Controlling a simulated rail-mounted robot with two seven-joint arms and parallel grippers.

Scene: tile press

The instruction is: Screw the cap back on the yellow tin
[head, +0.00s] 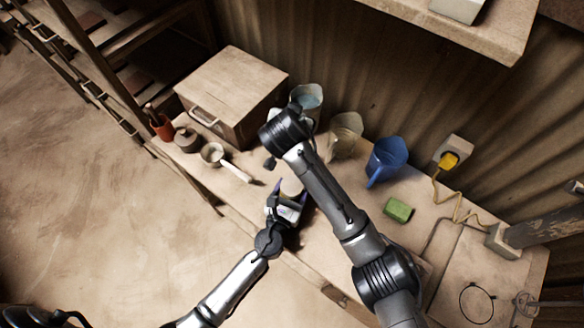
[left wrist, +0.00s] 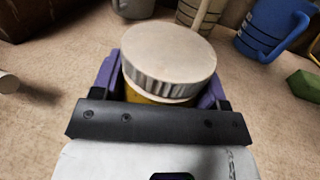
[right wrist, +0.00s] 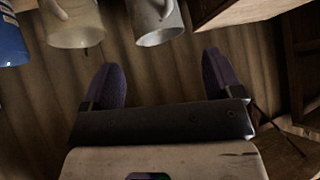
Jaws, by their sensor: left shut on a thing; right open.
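The yellow tin (left wrist: 150,97) is between the purple fingers of my left gripper (left wrist: 163,85), upright over the bench. A wide cream cap (left wrist: 170,55) with a ridged rim sits on its top and hides most of the tin. I cannot tell how tightly the cap is seated. In the head view my left gripper (head: 288,208) is at the bench's front part, with the pale cap (head: 291,187) just beyond it. My right gripper (right wrist: 160,80) is open and empty in the right wrist view. In the head view its own arm mostly hides it.
A wooden box (head: 225,85) stands at the back left. A ladle (head: 225,160), small pot (head: 187,139) and orange pot (head: 162,127) are at the left. A pale jug (head: 347,130), blue jug (head: 385,160) and green block (head: 398,209) lie right of my right arm.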

